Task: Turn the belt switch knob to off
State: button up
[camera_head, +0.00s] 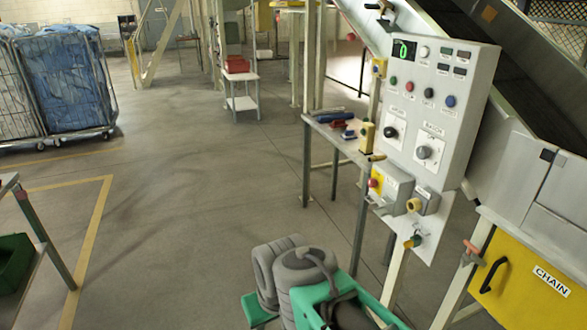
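A grey control panel (442,100) stands upright at the right, with a lit green display (404,50) that seems to read 0. It carries a black rotary knob (391,132) and a silver-grey rotary knob (424,152). Below it are a yellow knob (413,204) on a small grey box and a green-and-yellow knob (415,240) on a plate. The labels are too small to read, so I cannot tell which is the belt switch or its setting. My folded grey arm shows at the bottom centre, well below the panel. I cannot make out my gripper's fingers.
A red emergency button (375,183) sits left of the lower knobs. A small table (330,130) with tools stands behind the panel. A yellow "CHAIN" cover (530,285) is at the lower right. Caged blue bags (65,80) stand far left. The floor (200,200) between is clear.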

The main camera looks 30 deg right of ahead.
aim_at(372, 182)
jog(key=i, duration=2.15)
jog(key=z, duration=0.45)
